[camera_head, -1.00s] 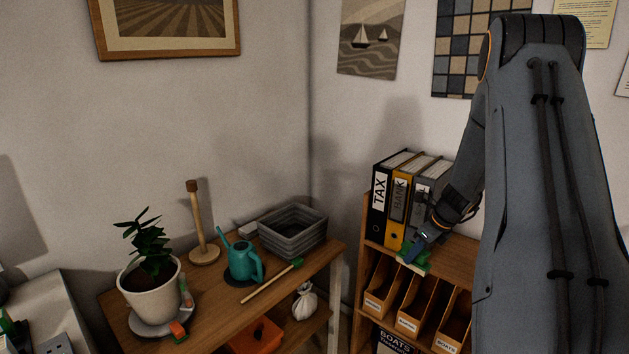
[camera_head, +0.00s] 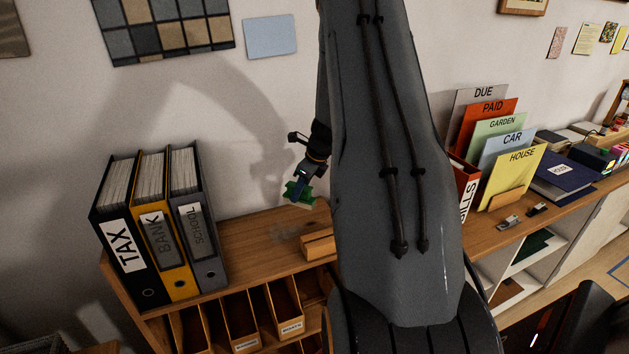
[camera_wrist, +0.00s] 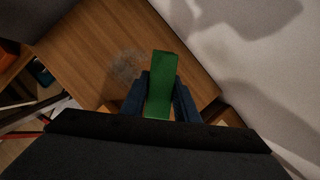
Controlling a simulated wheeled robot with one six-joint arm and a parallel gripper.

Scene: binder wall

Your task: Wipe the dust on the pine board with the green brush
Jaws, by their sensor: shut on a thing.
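My gripper (camera_head: 304,178) is shut on the green brush (camera_head: 297,193) and holds it to the right of the binders, seemingly above the back part of the pine board (camera_head: 240,238). In the wrist view the brush's green back (camera_wrist: 161,85) sits between my two fingers (camera_wrist: 160,105). A pale grey dust patch (camera_head: 288,234) lies on the board, lower than the brush in the head view. In the wrist view the dust (camera_wrist: 124,66) shows just left of the brush. The brush's underside is hidden there.
Black, yellow and grey binders (camera_head: 158,225) stand at the board's left. A small wooden block (camera_head: 318,244) is close to the dust, by my arm. Labelled folders (camera_head: 500,150) and a blue book (camera_head: 562,175) are on the right. The wall is behind.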

